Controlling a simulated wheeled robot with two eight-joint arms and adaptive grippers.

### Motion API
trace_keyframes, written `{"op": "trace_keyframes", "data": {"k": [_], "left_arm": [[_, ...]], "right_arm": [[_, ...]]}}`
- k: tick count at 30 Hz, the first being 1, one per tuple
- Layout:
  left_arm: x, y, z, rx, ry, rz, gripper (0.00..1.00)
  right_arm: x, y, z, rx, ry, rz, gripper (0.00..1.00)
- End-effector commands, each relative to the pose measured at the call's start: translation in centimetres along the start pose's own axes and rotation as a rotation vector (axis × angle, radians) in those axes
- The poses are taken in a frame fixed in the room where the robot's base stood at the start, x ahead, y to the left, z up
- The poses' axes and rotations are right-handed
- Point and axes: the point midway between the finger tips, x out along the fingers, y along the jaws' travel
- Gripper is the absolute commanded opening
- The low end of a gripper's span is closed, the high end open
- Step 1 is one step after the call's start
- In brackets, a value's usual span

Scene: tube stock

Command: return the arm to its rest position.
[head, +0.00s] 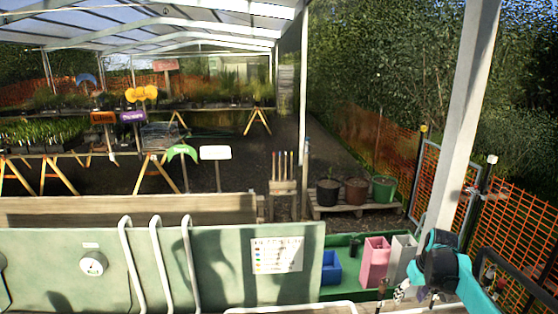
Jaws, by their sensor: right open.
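My right arm comes in at the lower right, with a teal link and a black joint. My right gripper (408,293) is low in the picture, in front of the grey container (400,260) and partly cut by the bottom edge. It is open, and I see nothing held in it. My left gripper is not in view.
A green tray (343,240) holds a blue bin (331,269), a pink container (375,264) and the grey one, close to my right gripper. A pale green panel (225,265) with white curved bars fills the front left. A white post (466,120) stands behind my right arm.

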Motion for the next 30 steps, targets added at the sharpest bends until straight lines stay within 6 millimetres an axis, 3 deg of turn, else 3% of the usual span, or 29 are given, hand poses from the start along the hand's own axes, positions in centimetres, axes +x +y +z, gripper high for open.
{"op": "trace_keyframes", "data": {"k": [11,19,23,30], "left_arm": [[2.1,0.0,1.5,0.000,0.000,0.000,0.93],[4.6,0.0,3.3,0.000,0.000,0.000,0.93],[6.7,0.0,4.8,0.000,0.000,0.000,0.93],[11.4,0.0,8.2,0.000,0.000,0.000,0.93]], "right_arm": [[-0.5,-3.5,2.1,0.000,0.036,0.017,0.55],[-0.7,-7.9,5.6,0.002,0.089,0.035,0.55],[-0.1,-10.9,8.9,0.004,0.132,0.045,0.55],[3.4,-17.2,18.2,0.007,0.245,0.052,0.55]]}}
